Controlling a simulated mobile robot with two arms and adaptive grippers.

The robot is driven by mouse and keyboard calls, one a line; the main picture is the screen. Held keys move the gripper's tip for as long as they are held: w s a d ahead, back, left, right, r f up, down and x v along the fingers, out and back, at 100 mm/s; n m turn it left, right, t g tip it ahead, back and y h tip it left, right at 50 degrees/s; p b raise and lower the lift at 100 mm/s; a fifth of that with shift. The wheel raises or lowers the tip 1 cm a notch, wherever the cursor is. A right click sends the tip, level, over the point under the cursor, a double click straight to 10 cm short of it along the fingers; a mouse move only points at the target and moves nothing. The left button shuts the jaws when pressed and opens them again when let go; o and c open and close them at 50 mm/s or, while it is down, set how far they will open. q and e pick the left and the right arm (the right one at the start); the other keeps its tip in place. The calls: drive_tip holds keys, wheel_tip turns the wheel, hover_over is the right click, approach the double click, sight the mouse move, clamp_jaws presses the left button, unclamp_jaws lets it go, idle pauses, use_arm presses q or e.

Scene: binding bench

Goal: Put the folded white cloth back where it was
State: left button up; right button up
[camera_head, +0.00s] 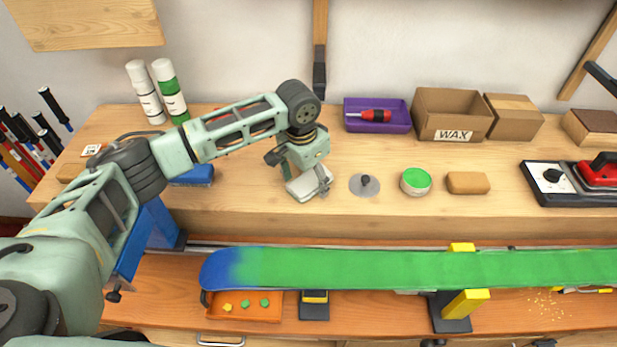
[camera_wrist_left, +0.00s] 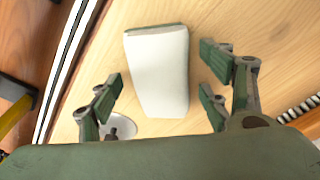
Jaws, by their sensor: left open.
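The folded white cloth (camera_head: 303,187) lies on the raised wooden shelf, just left of a grey disc with a black knob. In the left wrist view the cloth (camera_wrist_left: 160,75) lies between the spread fingers, with bare wood showing on both sides of it. My left gripper (camera_head: 307,180) is right over the cloth, pointing down, open; its fingers partly hide the cloth in the head view. In the left wrist view the fingers (camera_wrist_left: 160,92) do not visibly touch it. My right gripper is not in view.
The grey disc (camera_head: 365,186), a green-topped tin (camera_head: 415,181) and a tan block (camera_head: 468,183) stand in a row to the right. A blue block (camera_head: 193,176) is left. A purple tray (camera_head: 377,116) is behind. The green snowboard or ski (camera_head: 400,269) runs along the front.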

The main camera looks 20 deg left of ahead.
sight(304, 183)
use_arm(q)
wheel_tip(304, 183, up, 12)
drive_tip(key=s+b, duration=0.1)
drive_tip(key=b, duration=0.1)
drive_tip(key=shift+a, duration=0.35)
drive_tip(key=shift+s+r, duration=0.1)
